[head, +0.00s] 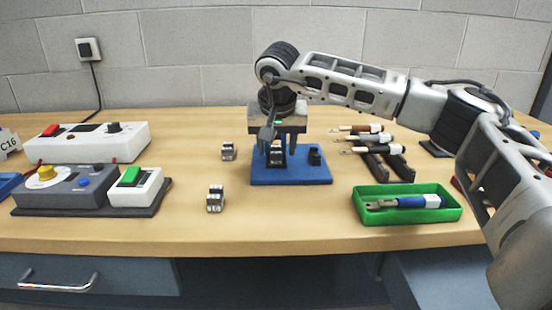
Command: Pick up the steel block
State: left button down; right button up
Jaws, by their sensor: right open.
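My right gripper (279,147) is open and points down over a blue plate (290,178) in the middle of the table. A small dark grey block (276,157) on the plate shows between or just behind its fingers, which partly hide it. I cannot tell whether they touch it. A second small dark block (315,156) stands at the plate's right side. I cannot tell for sure which block is the steel one. My left gripper is not in view.
A green tray (409,216) with a blue-handled tool is at the front right. A white control box (90,143) and a grey one (75,194) fill the left side. The table front, below the plate, is clear.

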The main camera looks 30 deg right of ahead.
jog(key=shift+w+f, duration=0.1)
jog(key=shift+f, duration=0.2)
grip_shut()
jog(key=shift+r, duration=0.2)
